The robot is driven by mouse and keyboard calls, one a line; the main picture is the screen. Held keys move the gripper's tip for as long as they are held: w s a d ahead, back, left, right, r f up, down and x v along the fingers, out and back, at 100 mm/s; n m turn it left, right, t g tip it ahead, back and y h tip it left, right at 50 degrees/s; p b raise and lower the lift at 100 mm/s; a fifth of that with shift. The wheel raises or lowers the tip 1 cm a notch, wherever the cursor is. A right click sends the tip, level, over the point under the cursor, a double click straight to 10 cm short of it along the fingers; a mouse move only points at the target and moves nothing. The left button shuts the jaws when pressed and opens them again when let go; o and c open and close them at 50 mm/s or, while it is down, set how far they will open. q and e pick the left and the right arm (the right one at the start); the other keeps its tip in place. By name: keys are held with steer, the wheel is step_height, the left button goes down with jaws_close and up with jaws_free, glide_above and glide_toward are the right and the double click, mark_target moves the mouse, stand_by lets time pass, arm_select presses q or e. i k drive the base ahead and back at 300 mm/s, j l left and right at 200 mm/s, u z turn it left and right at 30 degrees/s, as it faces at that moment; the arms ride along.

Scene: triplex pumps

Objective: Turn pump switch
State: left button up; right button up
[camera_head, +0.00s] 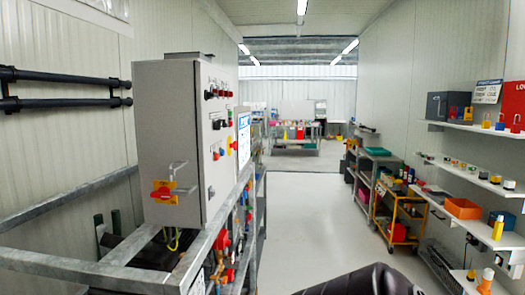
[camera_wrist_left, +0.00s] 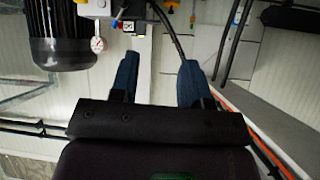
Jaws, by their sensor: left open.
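A grey control cabinet (camera_head: 166,110) stands at left centre in the head view. A red and yellow rotary switch (camera_head: 162,191) is on the side of the cabinet facing me, low down, with a metal handle just above it. The cabinet's narrow right face carries several red, black and other coloured knobs and buttons (camera_head: 217,94). I cannot tell which control is the pump switch. My left gripper (camera_wrist_left: 158,72) shows in the left wrist view with two blue fingers apart and nothing between them. It does not show in the head view, and neither does my right gripper.
A grey metal frame (camera_head: 128,247) surrounds the cabinet's base. A dark ribbed motor (camera_wrist_left: 58,38) and a round gauge (camera_wrist_left: 97,44) are beyond my left fingers. Shelves (camera_head: 470,205) and a yellow cart (camera_head: 398,218) line the right wall. The pale aisle floor (camera_head: 310,215) is clear.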

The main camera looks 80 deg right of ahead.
mark_target(218, 125)
steer(key=z, duration=2.2)
